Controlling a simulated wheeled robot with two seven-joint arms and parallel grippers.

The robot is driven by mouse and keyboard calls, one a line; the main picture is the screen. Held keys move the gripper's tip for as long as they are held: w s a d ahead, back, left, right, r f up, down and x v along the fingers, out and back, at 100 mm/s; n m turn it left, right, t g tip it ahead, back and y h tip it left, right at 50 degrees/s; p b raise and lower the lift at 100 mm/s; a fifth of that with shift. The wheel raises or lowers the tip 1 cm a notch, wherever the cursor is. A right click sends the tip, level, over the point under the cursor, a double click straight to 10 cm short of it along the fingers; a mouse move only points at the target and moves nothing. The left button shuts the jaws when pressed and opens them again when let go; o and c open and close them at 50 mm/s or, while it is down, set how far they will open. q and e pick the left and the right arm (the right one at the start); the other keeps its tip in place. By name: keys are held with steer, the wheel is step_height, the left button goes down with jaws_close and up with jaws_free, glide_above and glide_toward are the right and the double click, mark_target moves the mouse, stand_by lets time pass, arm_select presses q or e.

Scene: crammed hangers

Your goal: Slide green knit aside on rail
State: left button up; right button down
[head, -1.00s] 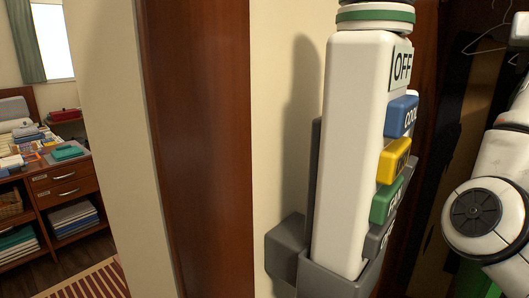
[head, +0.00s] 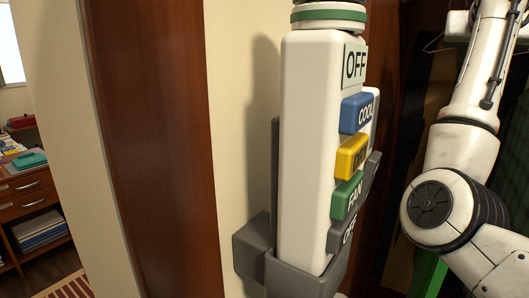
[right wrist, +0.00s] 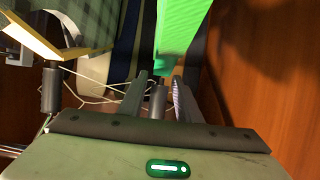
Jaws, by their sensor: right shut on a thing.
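The green knit (right wrist: 180,35) hangs in the upper middle of the right wrist view. A strip of green (head: 428,272) also shows low in the head view, partly hidden by my right arm. My right gripper (right wrist: 161,78) is shut at the lower end of the green knit, whose tip lies between its fingertips. The exact contact is too small and dark to make out. In the head view the right gripper is out of sight. My left gripper is in neither view. The rail is not clearly visible.
A white control panel (head: 315,160) with coloured buttons stands close in a grey wall holder (head: 252,245). Dark wood trim (head: 150,150) runs beside it. In the wrist view, pale wire hangers (right wrist: 95,85) and a checked garment (right wrist: 85,18) crowd the left; a brown wood panel (right wrist: 270,70) is at right.

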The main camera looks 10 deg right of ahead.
steer(key=shift+w+a+r, duration=0.1)
steer(key=shift+w+a, duration=0.85)
steer(key=shift+a, duration=0.2)
steer(key=shift+w+a+r, duration=0.1)
steer(key=shift+w+a, duration=0.85)
steer(key=shift+a, duration=0.15)
steer(key=c, duration=1.2)
jaws_free()
steer(key=shift+f, duration=0.1)
steer(key=shift+f, duration=0.15)
